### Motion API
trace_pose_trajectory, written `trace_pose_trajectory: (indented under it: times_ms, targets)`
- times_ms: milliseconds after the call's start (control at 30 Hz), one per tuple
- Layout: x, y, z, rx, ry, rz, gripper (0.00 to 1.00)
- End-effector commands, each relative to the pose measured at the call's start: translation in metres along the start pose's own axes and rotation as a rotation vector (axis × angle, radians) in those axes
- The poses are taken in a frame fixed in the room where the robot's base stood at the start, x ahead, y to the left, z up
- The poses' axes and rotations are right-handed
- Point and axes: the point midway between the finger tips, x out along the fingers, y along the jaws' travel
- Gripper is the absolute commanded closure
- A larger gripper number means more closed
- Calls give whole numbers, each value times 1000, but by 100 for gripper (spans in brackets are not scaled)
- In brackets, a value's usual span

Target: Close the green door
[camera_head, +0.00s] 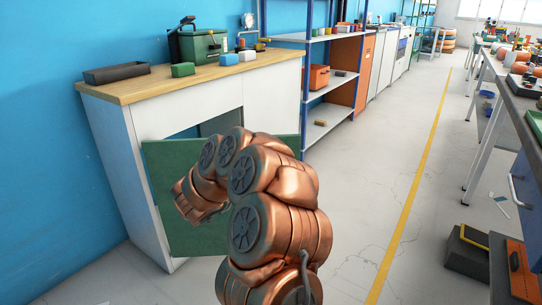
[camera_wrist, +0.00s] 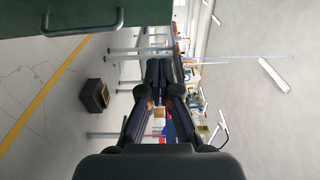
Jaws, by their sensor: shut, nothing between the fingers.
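The green door (camera_head: 163,200) stands open at the front of the white cabinet (camera_head: 120,135), with the dark opening (camera_head: 222,122) showing above it. My copper arm covers the middle of the door, and my gripper is hidden in the head view. In the wrist view my gripper (camera_wrist: 159,68) is shut and empty. The green door (camera_wrist: 30,20) fills the upper left of that view, with its grey bar handle (camera_wrist: 82,30) to the left of the fingers. No contact between the fingers and the door shows.
The wooden cabinet top (camera_head: 190,78) bears a dark tray (camera_head: 117,72), a green box (camera_head: 203,44) and small blocks. A shelf rack (camera_head: 330,87) stands right of the cabinet. A workbench (camera_head: 515,95) lines the right side. The floor (camera_head: 375,180) between is clear.

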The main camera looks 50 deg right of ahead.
Motion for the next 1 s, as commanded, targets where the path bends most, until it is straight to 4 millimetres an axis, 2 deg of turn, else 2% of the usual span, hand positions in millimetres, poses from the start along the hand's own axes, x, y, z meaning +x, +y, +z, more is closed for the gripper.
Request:
trace_pose_trajectory:
  times_ms: [200, 633, 1000]
  targets:
    - [44, 0, -16, 0, 38, -6, 100]
    - [114, 2, -18, -4, 34, -4, 100]
    - [134, 0, 8, -2, 32, -5, 100]
